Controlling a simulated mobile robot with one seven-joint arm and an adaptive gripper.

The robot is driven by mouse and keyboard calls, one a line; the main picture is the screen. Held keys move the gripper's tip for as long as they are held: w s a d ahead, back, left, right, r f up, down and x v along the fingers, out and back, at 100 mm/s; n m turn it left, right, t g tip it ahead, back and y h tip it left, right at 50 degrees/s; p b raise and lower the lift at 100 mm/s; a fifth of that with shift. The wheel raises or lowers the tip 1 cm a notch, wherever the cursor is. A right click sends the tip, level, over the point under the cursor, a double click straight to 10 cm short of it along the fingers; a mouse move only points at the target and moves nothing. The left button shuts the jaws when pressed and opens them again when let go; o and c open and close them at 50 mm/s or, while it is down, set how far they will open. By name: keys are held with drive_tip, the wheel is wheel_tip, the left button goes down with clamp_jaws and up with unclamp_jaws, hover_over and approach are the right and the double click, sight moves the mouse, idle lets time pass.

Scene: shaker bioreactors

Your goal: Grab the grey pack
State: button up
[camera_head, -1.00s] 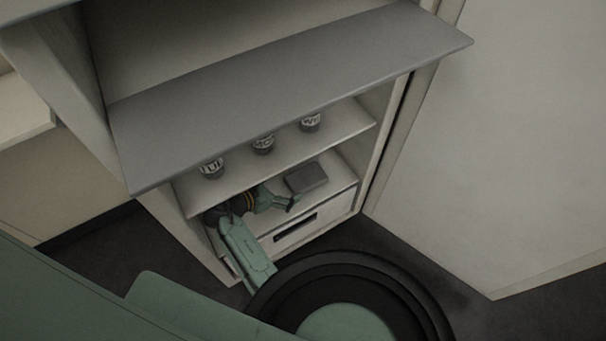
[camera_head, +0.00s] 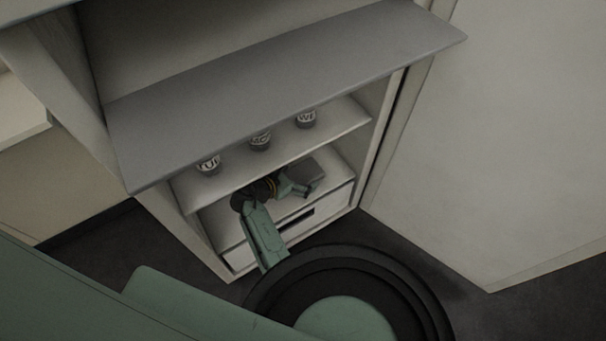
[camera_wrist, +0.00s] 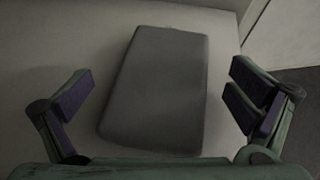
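The grey pack (camera_wrist: 158,88) is a flat, rounded block lying on the pale lower shelf. In the wrist view it lies between the two spread fingers of my gripper (camera_wrist: 158,105), with a gap on each side. My gripper is open and touches neither side of the pack there. In the head view my gripper (camera_head: 300,186) is at the pack (camera_head: 308,171) on the lower shelf and hides part of it.
Several dark jars with white labels, such as this one (camera_head: 261,141), stand on the shelf (camera_head: 230,171) above my gripper. A wide grey top board (camera_head: 290,90) overhangs it. A drawer front (camera_head: 330,208) is below. The cabinet's right side wall (camera_head: 372,140) is close.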

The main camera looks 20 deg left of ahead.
drive_tip(key=c, duration=1.5)
